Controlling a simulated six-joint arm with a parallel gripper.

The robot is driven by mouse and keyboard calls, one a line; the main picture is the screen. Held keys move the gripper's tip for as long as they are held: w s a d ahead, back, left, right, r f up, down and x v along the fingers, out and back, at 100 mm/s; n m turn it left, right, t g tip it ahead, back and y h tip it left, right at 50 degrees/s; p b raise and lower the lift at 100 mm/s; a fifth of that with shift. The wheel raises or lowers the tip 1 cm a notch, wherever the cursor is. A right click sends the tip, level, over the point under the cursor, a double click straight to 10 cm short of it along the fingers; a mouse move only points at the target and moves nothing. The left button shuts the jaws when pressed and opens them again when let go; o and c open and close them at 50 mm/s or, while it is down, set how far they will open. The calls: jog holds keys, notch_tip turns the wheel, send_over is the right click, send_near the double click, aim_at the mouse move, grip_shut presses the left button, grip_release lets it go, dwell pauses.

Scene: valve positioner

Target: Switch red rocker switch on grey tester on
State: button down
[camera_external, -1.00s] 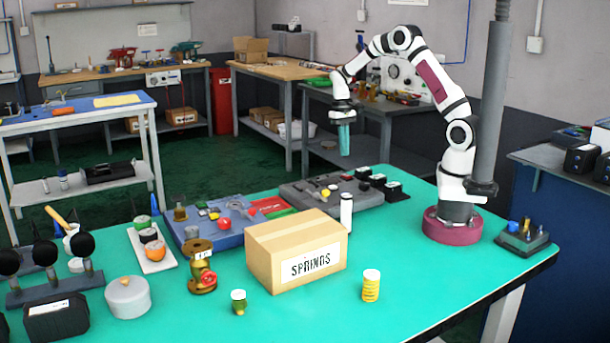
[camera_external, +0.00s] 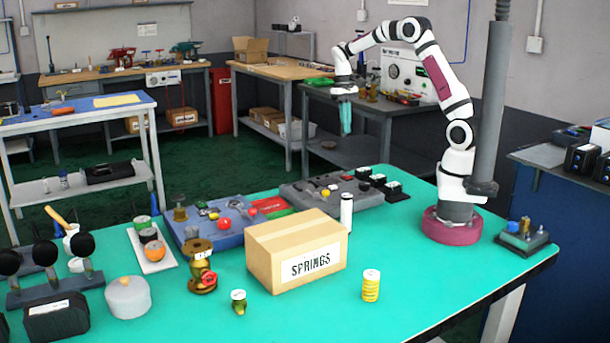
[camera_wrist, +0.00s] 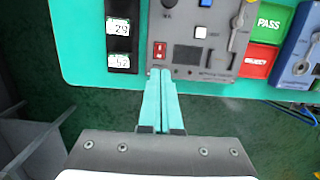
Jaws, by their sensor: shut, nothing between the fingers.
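The grey tester (camera_wrist: 187,50) lies at the top of the wrist view, with a small screen, buttons, a lever and printed text. Its red rocker switch (camera_wrist: 159,50) sits near its left edge, with a small white mark on it. I cannot tell its on or off position. My gripper (camera_wrist: 160,72) is shut and empty, its teal fingertips showing just below the switch in the wrist view. In the external view the tester (camera_external: 318,195) lies on the far side of the green table, and my gripper (camera_external: 346,134) hangs well above and beyond it, apart from it.
Black modules with number displays (camera_wrist: 121,44) stand left of the tester. Green PASS and red REJECT plates (camera_wrist: 263,40) lie to its right, then a blue panel (camera_wrist: 300,50). A SPRINGS box (camera_external: 290,255) and a white cylinder (camera_external: 346,212) stand nearer the front.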

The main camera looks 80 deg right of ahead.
aim_at(348, 176)
jog(key=f, duration=0.4)
jog(key=s+a+f, duration=0.1)
jog(key=f, duration=0.9)
jog(key=shift+s+a, duration=0.2)
jog(key=shift+s+a+f, duration=0.1)
jog(key=shift+f, duration=0.15)
jog(key=shift+w+d+r, duration=0.1)
jog(key=shift+w+d, duration=0.5)
jog(key=shift+w, duration=0.05)
jog(key=shift+r, duration=0.1)
